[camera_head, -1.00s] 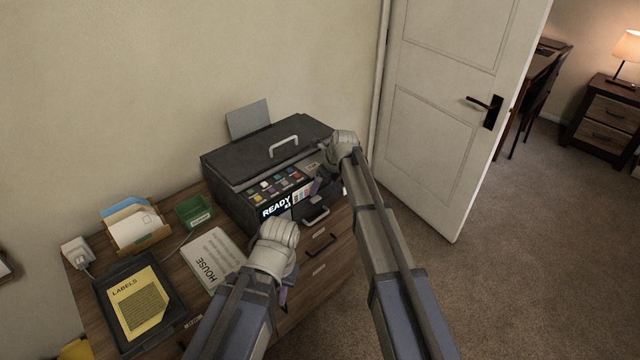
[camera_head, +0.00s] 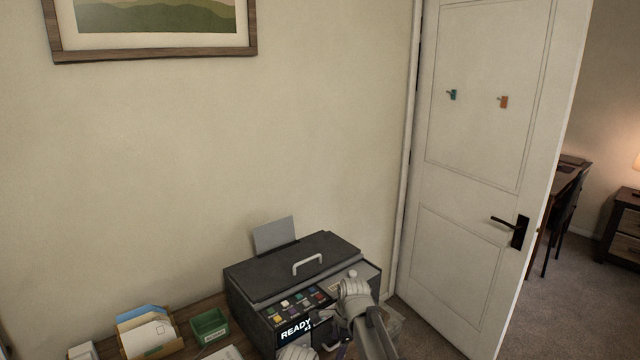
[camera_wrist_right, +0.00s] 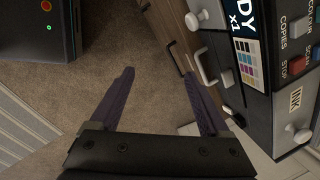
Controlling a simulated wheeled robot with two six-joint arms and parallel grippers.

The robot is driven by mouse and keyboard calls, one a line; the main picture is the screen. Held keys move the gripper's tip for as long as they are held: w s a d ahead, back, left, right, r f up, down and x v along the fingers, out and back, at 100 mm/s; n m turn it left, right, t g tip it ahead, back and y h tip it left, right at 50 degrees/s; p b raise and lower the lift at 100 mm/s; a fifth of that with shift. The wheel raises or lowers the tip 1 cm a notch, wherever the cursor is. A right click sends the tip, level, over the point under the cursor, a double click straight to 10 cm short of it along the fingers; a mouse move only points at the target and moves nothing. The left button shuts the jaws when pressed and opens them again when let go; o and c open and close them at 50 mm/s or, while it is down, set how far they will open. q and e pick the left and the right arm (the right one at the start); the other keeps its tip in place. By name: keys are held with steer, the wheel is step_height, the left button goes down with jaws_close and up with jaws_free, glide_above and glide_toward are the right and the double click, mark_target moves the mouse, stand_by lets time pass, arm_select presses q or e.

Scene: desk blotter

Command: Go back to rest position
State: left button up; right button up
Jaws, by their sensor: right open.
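My right gripper (camera_wrist_right: 160,78) is open in the right wrist view, with nothing between its two dark fingers and carpet behind them. In the head view my right wrist (camera_head: 355,298) is in front of the right end of the dark printer (camera_head: 260,275), hiding part of it. I cannot tell whether it touches. The printer front also shows in the right wrist view (camera_wrist_right: 255,110), beside the right finger. My left wrist (camera_head: 298,352) is at the bottom edge of the head view, below the READY display. Its fingers are out of sight.
The printer stands on a wooden cabinet (camera_wrist_right: 172,30) with drawer handles. A green box (camera_head: 210,327) and an envelope holder (camera_head: 150,336) stand left of it. An open white door (camera_head: 480,200) is at right. A framed picture (camera_head: 155,40) hangs on the wall. Carpet (camera_head: 425,325) lies below.

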steer(key=s+d+n+g+h, duration=0.1)
steer(key=s+n+g+h, duration=0.1)
steer(key=s+n, duration=1.8)
steer(key=shift+s+f+n+h, duration=0.2)
steer(key=shift+s+n+h, duration=0.2)
steer(key=shift+s, duration=1.4)
